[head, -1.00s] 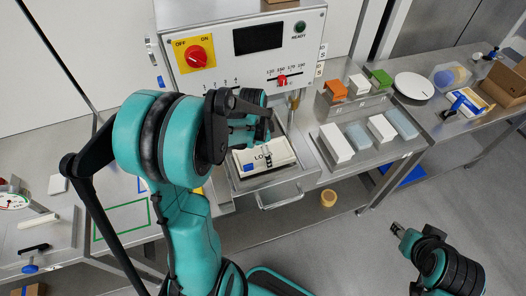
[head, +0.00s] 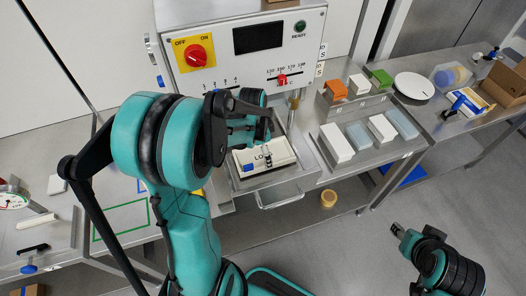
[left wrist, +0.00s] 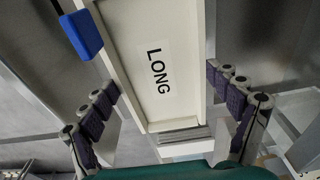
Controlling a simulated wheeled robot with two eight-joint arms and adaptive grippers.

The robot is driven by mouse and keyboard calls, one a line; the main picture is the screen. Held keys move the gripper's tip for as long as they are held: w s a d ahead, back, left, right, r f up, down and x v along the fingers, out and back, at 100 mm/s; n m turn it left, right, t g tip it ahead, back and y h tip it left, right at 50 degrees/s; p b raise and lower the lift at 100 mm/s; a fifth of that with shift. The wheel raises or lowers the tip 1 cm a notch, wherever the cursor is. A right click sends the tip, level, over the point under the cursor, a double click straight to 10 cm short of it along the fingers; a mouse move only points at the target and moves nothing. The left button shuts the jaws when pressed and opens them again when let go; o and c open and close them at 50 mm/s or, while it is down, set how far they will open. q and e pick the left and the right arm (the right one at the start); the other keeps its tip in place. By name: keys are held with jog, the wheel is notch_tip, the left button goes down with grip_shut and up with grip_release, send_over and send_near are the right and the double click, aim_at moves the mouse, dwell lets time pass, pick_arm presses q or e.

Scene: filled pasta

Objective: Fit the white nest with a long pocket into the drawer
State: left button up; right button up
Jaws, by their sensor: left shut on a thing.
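The white nest (head: 279,150) has a label starting "LO" in the head view; the left wrist view shows the nest (left wrist: 128,30) reading "LONG". A blue block (left wrist: 82,33) sits at its side. My left gripper (head: 267,156) is shut on the nest, with a finger at each side in the left wrist view (left wrist: 165,92). The nest is at the pulled-out metal drawer (head: 310,185) under the machine; I cannot tell whether it is fully seated.
The machine's control panel (head: 245,45) stands behind the drawer. To the right, a rack (head: 385,102) carries orange, white and green blocks, with white and pale blue blocks before it. A white plate (head: 414,86) lies beyond.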

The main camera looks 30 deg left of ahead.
pick_arm(q)
jog(key=shift+s+f+b, duration=0.1)
jog(key=shift+f+b, duration=1)
jog(key=shift+f, duration=0.2)
dwell(0.6)
jog(key=o, duration=1)
dwell(0.5)
jog(key=r+p, duration=0.1)
jog(key=r, duration=0.1)
jog(key=r+p, duration=0.4)
jog(key=r, duration=0.1)
jog(key=shift+s+a, duration=0.25)
dwell(0.3)
